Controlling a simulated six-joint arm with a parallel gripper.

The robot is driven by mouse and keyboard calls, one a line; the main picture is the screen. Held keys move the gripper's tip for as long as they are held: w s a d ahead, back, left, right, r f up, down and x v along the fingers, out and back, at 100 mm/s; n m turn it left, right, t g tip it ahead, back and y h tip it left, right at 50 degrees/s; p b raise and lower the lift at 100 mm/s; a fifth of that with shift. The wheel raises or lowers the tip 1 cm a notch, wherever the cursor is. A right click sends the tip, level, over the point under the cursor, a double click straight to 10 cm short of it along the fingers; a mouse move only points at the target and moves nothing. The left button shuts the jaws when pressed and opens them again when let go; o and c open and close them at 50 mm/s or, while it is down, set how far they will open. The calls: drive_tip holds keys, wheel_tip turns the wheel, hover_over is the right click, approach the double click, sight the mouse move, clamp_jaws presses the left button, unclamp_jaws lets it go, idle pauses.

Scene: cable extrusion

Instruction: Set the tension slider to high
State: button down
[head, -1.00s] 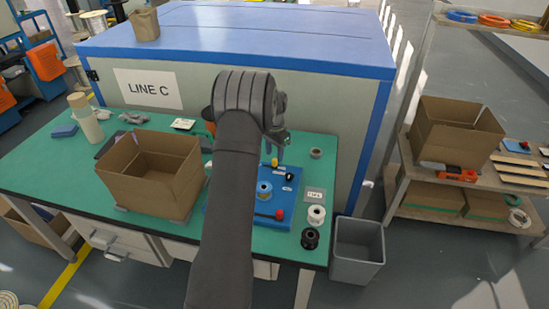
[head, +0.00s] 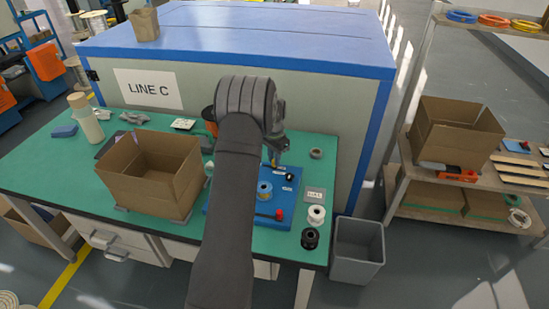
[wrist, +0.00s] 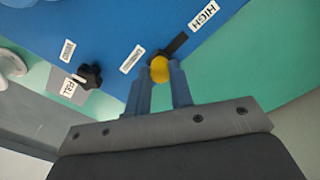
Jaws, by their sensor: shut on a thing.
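The tension slider's yellow knob (wrist: 160,68) sits on a blue panel (wrist: 105,25) in the wrist view. A dark slot (wrist: 176,43) runs from the knob towards the white HIGH label (wrist: 203,15), with the knob apart from that label. My gripper (wrist: 160,82) is shut on the yellow knob, one finger on each side. In the head view, my gripper (head: 278,153) is low over the back of the blue panel (head: 285,202) and hides the knob. My arm covers part of the panel.
A black star-shaped knob (wrist: 90,75) is on the panel. A red knob (head: 279,214) and a spool (head: 265,188) are near its front. A cardboard box (head: 150,185) stands left; white (head: 316,215) and black (head: 310,238) spools stand right.

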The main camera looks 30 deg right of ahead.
drive_tip(key=shift+w+a, duration=1.55)
drive_tip(key=shift+w, duration=0.05)
drive_tip(key=c, duration=1.3)
unclamp_jaws()
drive_tip(key=shift+r, duration=0.55)
wheel_tip(320, 180, up, 16)
drive_tip(key=shift+r, duration=0.25)
